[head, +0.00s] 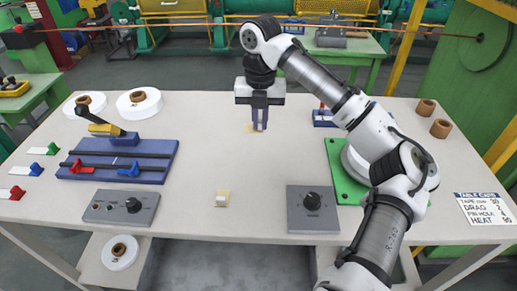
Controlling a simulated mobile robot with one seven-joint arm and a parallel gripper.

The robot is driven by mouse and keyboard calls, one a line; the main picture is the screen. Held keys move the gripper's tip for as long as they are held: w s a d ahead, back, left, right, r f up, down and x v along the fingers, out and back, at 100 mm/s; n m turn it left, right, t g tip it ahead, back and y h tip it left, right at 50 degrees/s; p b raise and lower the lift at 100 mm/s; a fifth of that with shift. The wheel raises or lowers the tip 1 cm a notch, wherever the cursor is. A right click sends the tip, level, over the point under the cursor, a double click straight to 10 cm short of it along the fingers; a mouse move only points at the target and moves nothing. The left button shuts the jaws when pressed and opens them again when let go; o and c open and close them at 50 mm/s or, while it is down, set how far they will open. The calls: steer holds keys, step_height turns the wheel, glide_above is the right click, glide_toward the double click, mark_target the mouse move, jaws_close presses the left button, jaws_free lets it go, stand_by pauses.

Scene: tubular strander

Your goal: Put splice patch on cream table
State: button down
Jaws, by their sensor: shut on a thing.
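The cream table (185,210) fills the middle of the head view. My gripper (260,128) points straight down over its far middle part, with its fingertips at or just above the surface. It is shut on a small pale piece that I take for the splice patch; the fingers hide most of it. A small tan flat piece (249,128) shows just left of the fingers, and I cannot tell whether it is part of the held piece. Whether the held piece touches the table is also unclear.
A blue splicing jig (160,160) is at left, with white reels (139,104) behind it. Two grey control boxes (312,210) and a small cream block (223,198) are near the front edge. A green plate (335,165) lies at right under my arm. The table's middle is clear.

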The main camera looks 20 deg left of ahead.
mark_target(260, 160)
step_height(260, 160, down, 11)
steer(key=shift+r+p, duration=0.2)
steer(key=shift+p, duration=0.4)
steer(key=shift+f, duration=0.2)
steer(key=c, duration=1.5)
jaws_free()
steer(key=shift+r, duration=0.1)
step_height(260, 160, up, 12)
steer(key=shift+r+b, duration=0.1)
steer(key=shift+b, duration=0.65)
